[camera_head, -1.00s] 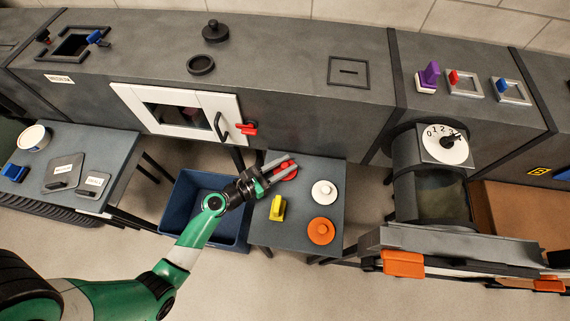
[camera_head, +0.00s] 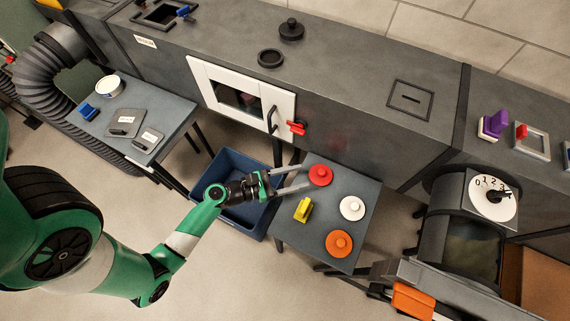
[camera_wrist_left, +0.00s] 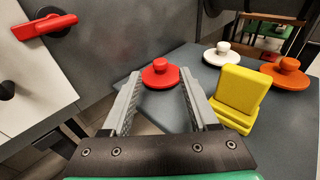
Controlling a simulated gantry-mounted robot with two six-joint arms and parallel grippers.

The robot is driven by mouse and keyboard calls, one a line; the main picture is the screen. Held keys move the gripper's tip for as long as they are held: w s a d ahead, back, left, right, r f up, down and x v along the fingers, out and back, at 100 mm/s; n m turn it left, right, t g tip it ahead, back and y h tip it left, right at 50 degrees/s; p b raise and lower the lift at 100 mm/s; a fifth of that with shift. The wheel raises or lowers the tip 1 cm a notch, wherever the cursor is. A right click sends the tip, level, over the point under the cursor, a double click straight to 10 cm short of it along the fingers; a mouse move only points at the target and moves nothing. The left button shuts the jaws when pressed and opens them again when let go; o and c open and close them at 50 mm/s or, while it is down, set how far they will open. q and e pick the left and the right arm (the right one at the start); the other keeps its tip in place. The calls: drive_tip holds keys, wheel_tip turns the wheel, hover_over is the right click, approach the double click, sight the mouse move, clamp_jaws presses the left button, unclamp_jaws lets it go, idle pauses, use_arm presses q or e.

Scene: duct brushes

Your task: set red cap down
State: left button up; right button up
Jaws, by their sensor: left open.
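The red cap (camera_head: 320,174) lies flat, knob up, on the small grey table (camera_head: 328,212) near its back left corner. My left gripper (camera_head: 305,177) is open and empty, with its fingers pointing at the cap from the left and apart from it. In the left wrist view the red cap (camera_wrist_left: 160,74) sits just beyond the open fingertips (camera_wrist_left: 162,88), and nothing is between the jaws. My right gripper is not in view.
On the same table are a yellow block with a handle (camera_head: 303,209), a white cap (camera_head: 352,208) and an orange cap (camera_head: 338,243). A blue bin (camera_head: 222,172) stands on the floor to the left. The duct's white door with a red handle (camera_head: 297,128) is behind.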

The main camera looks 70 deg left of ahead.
use_arm(q)
drive_tip(key=shift+s+a+r, duration=0.1)
drive_tip(key=shift+s+r, duration=0.05)
drive_tip(key=shift+s, duration=0.8)
drive_tip(key=shift+s+a+r, duration=0.1)
drive_tip(key=shift+s+r, duration=0.05)
drive_tip(key=shift+s, duration=0.8)
drive_tip(key=w+r+m+h, duration=0.2)
drive_tip(key=w+r+m, duration=1.1)
drive_tip(key=r+m, duration=0.3)
drive_tip(key=w+d+r+m+t, duration=0.25)
drive_tip(key=r+m, duration=0.25)
drive_tip(key=r, duration=0.4)
drive_tip(key=w+d+r+m+t, duration=0.1)
drive_tip(key=w+r+m, duration=0.3)
drive_tip(key=r, duration=0.5)
drive_tip(key=s+d+r+m+t+y, duration=0.1)
drive_tip(key=s+d+r+m+t, duration=0.2)
drive_tip(key=r, duration=0.6)
drive_tip(key=s+d+r+m+t, duration=0.15)
drive_tip(key=s+r+m, duration=0.3)
drive_tip(key=r, duration=0.45)
drive_tip(key=s+d+r+m+t+y, duration=0.1)
drive_tip(key=s+d+r+m+t, duration=0.2)
drive_tip(key=r, duration=0.6)
wheel_tip(320, 180, up, 44)
drive_tip(key=a+p, duration=0.1)
drive_tip(key=p, duration=4.3)
drive_tip(key=shift+s+f, duration=0.25)
drive_tip(key=shift+s, duration=0.15)
